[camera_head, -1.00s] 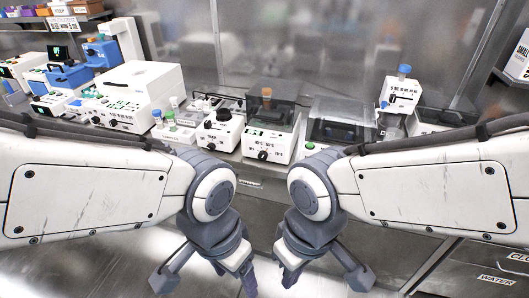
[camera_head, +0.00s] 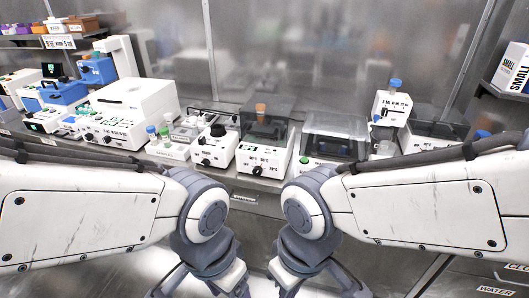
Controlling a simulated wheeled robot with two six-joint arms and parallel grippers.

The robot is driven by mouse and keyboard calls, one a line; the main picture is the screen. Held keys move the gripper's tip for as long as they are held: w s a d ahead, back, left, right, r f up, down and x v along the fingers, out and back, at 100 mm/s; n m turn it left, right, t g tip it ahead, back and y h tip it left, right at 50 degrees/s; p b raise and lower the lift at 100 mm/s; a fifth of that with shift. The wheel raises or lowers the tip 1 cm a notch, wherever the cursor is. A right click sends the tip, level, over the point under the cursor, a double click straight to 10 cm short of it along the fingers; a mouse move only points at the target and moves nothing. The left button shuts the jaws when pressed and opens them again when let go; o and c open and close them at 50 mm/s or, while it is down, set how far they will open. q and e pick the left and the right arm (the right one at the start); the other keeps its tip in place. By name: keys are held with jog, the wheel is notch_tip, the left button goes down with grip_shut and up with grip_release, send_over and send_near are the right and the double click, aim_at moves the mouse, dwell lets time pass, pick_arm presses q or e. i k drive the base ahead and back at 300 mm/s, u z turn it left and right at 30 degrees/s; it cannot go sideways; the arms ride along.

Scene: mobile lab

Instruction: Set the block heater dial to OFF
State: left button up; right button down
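The block heater appears to be the white box (camera_head: 262,158) with temperature marks on its front and a smoky clear lid, at the middle of the bench in the head view. Its black dial (camera_head: 257,171) is low on the front panel; its exact setting is too small to read. My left gripper (camera_head: 222,291) is at the bottom edge, below and in front of the bench. My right gripper (camera_head: 290,291) is beside it, also low and clear of the heater. The fingertips of both are cut off by the frame. Nothing touches the dial.
A small white device with a black top and dial (camera_head: 213,147) stands left of the heater. A box with a dark clear lid (camera_head: 334,138) stands to its right. A tube rack (camera_head: 166,150) and a large white instrument (camera_head: 131,107) are farther left. My arms cover the bench's front edge at both sides.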

aim_at(257, 170)
jog(key=z, duration=2.5)
jog(key=k, duration=1.15)
jog(key=u, duration=1.85)
jog(key=i, duration=0.5)
jog(key=u, duration=0.05)
